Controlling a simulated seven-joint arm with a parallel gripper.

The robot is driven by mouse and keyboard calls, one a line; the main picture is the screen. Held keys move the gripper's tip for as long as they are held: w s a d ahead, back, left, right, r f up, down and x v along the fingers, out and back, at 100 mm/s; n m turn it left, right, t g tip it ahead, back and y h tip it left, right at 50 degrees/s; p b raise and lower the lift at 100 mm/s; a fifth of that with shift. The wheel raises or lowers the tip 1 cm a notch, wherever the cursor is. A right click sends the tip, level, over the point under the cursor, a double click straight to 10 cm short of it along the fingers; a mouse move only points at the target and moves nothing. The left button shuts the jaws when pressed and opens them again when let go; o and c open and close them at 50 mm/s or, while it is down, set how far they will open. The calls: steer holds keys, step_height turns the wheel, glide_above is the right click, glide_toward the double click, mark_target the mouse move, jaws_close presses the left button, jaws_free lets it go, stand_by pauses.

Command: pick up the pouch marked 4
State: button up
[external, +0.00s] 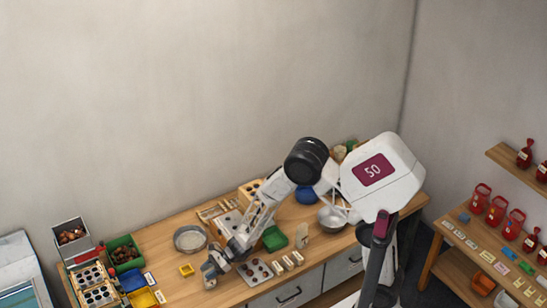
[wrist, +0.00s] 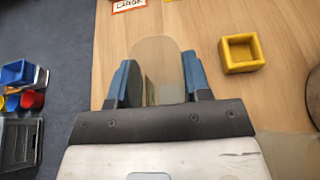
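In the wrist view, a pale beige, round-ended thing (wrist: 163,60) shows between the two blue fingers of my gripper (wrist: 161,75) and reaches past their tips. No number can be read on it, and I cannot tell whether it is a pouch or whether the fingers press on it. In the external view my gripper (external: 214,268) is low over the table's front left, with a pale thing (external: 209,276) at its fingers. A beige pouch-like thing (external: 302,236) stands to the right near the green tray; its mark is too small to read.
A yellow square box (wrist: 241,53) lies right of my gripper in the wrist view. A round pan (external: 190,238) is behind it in the external view. A dimpled board (external: 255,272) and small white blocks (external: 288,262) lie to the right. The table's left edge is close.

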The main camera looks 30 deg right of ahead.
steer(key=c, duration=0.6)
steer(key=shift+r, duration=0.15)
steer(key=shift+r, duration=0.8)
step_height(320, 180, up, 2)
steer(key=s+d, duration=0.3)
steer(key=s, duration=0.1)
steer(key=s+d, duration=0.3)
steer(key=d, duration=0.1)
steer(key=s+d+r, duration=0.1)
steer(key=s+d, duration=0.3)
steer(key=shift+s, duration=0.35)
